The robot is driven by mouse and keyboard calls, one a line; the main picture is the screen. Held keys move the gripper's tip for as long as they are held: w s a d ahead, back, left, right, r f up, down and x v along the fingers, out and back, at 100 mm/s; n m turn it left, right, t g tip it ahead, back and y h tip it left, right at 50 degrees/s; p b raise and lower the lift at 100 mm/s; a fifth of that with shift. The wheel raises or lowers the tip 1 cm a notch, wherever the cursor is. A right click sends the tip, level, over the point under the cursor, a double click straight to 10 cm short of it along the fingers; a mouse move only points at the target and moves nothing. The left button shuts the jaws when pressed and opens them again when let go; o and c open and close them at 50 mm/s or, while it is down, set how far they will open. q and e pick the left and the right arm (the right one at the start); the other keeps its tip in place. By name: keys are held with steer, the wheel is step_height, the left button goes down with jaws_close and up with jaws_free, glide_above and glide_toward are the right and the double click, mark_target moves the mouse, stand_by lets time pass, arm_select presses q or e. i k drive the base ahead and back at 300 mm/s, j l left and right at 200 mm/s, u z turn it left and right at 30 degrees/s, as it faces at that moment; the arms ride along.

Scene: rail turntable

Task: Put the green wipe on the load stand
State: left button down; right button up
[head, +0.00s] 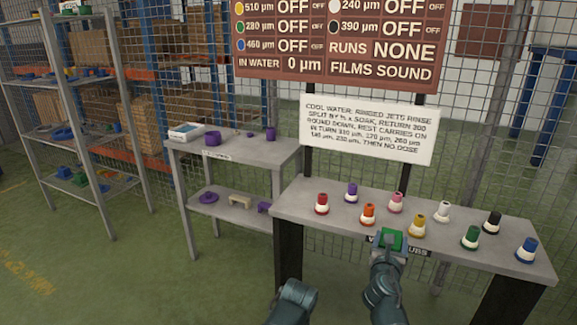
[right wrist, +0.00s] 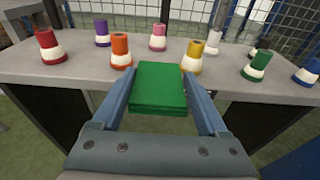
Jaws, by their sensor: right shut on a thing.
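The green wipe (right wrist: 158,84) is a flat green block, held between the two blue fingers of my right gripper (right wrist: 158,100). In the head view the wipe (head: 391,238) and my right gripper are at the front edge of the grey table with coloured pots. The wipe appears raised in front of that edge. Part of my left arm shows at the bottom of the head view, but its gripper fingers do not show. I cannot tell which piece of furniture is the load stand, as the labels are too small or partly covered.
The grey table (head: 300,215) carries several coloured pots, including a red one (head: 321,204) and a yellow one (head: 417,226). A two-level grey stand (head: 240,156) at left holds a white tray (head: 186,132) and purple items. Sign boards and a wire fence stand behind.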

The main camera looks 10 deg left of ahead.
mark_target(269, 153)
steer(key=i+j+u, duration=0.15)
steer(key=u, duration=0.25)
steer(key=i+u, duration=0.4)
steer(key=i+j+u, duration=0.15)
steer(key=i+u, duration=0.2)
steer(key=i, duration=0.45)
steer(key=z, duration=0.05)
